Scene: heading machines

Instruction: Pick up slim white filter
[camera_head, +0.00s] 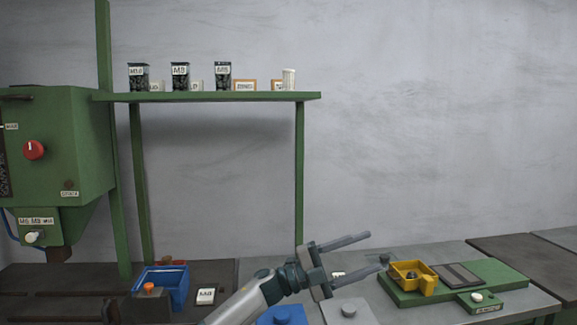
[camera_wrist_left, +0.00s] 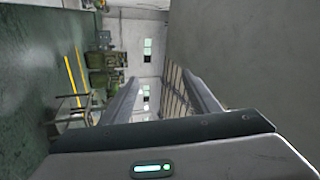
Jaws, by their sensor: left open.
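A slim white cylinder (camera_head: 289,79), which looks like the filter, stands upright at the right end of the green shelf (camera_head: 210,97) in the head view. My left gripper (camera_head: 377,249) is open and empty, low over the bench, below and to the right of the cylinder and well apart from it. Its fingers point right. In the left wrist view the open fingers (camera_wrist_left: 156,80) show with nothing between them, and the cylinder is not seen there. My right gripper is not in view.
Several dark jars (camera_head: 180,76) and small labels share the shelf. A green machine (camera_head: 60,150) stands at left. A blue bin (camera_head: 160,287) and a yellow bin (camera_head: 405,270) on a green board (camera_head: 510,283) sit below. The air before the wall is clear.

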